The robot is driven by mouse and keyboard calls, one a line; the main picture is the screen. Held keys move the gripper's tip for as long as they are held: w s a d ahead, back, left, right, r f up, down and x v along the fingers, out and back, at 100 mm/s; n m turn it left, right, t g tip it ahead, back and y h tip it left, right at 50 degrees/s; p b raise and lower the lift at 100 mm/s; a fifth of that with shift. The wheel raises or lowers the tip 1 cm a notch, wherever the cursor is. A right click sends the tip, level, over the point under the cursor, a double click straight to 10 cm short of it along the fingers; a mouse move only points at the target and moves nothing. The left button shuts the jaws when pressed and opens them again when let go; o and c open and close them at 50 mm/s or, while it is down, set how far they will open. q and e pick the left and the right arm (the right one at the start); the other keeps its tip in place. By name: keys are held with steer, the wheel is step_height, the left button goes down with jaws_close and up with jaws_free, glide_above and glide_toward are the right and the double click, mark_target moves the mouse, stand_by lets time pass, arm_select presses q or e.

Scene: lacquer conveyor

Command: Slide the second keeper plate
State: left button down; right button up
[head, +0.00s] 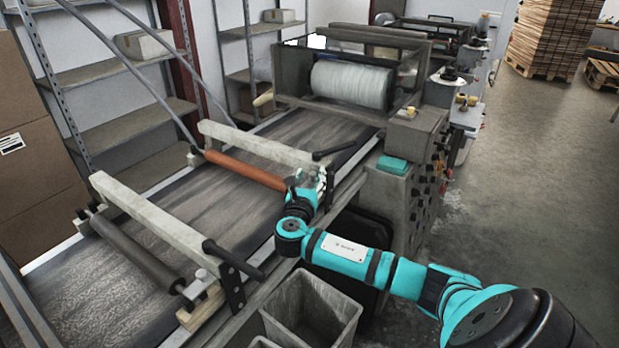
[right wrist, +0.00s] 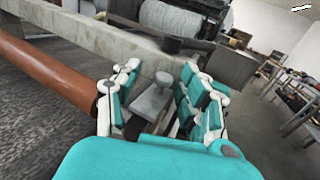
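In the right wrist view a grey metal keeper plate (right wrist: 150,103) with a small round knob (right wrist: 163,78) lies between the two fingers of my right gripper (right wrist: 160,71). The fingers stand apart on either side of it; I cannot make out contact. In the head view the right gripper (head: 322,183) is at the right end of the orange-brown roller (head: 245,170) and hides that plate. Another knobbed keeper (head: 200,284) sits at the right end of the dark near roller (head: 135,252). My left gripper is not in view.
Pale crossbeams (head: 150,215) span the conveyor, with black handles (head: 232,258) at their right ends. A beam (right wrist: 100,38) runs just beyond the right gripper. A control cabinet (head: 390,200) stands right of the gripper.

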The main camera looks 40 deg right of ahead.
steer(key=v, duration=0.7)
steer(key=shift+a, duration=0.25)
steer(key=shift+s, duration=0.15)
